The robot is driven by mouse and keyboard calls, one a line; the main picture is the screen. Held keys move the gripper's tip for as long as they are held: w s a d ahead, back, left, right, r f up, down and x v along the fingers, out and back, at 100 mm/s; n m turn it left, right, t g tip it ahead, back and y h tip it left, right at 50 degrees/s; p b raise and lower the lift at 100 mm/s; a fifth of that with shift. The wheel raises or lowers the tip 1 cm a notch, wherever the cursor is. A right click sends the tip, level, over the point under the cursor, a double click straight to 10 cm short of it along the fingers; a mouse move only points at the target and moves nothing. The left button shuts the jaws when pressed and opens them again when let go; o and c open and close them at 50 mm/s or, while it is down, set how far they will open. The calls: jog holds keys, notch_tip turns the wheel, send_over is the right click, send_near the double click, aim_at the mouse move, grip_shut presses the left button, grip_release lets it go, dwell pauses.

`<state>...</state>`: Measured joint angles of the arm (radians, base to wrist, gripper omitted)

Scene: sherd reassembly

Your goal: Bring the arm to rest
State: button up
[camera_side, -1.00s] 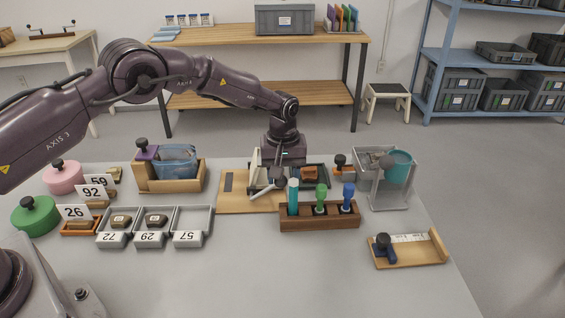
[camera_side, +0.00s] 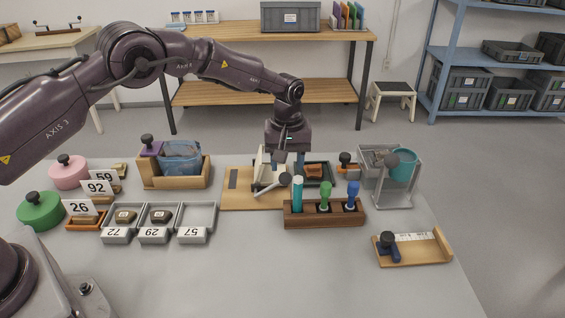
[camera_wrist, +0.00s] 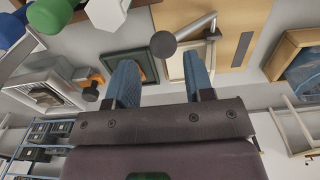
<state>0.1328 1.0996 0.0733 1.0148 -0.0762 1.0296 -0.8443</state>
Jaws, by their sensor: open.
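My gripper (camera_side: 289,161) hangs pointing down above the back middle of the table, over the right side of a wooden board (camera_side: 236,200) with a white stand and a grey round-ended arm (camera_side: 283,180). In the wrist view the two blue fingers of the gripper (camera_wrist: 161,78) are apart with nothing between them. The white stand and its dark round knob (camera_wrist: 163,45) show beyond the fingers. A dark tray (camera_side: 327,182) with a brown-orange piece lies just right of the gripper; the left finger hides part of it in the wrist view.
A wooden rack (camera_side: 324,218) of several upright coloured-handled tools stands in front of the gripper. A clear stand with a teal cup (camera_side: 404,163) is at right. Numbered grey trays (camera_side: 196,217), lidded pots (camera_side: 41,209) and a wooden box (camera_side: 143,181) are at left.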

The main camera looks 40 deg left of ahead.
jog(key=s+a+r+m+t, duration=0.1)
jog(key=s+a+r+m, duration=0.1)
jog(key=s+r, duration=0.75)
jog(key=s+a+r+m+t, duration=0.2)
jog(key=s+r, duration=0.2)
jog(key=r, duration=1)
jog(key=s+m+t, duration=0.1)
jog(key=s+m, duration=0.1)
jog(key=s, duration=0.9)
jog(key=s+a+r+m+t, duration=0.1)
jog(key=s+m, duration=0.2)
jog(key=s, duration=0.7)
jog(key=shift+s+a+r+t, duration=0.15)
jog(key=shift+s+r+t, duration=0.15)
jog(key=shift+s, duration=0.05)
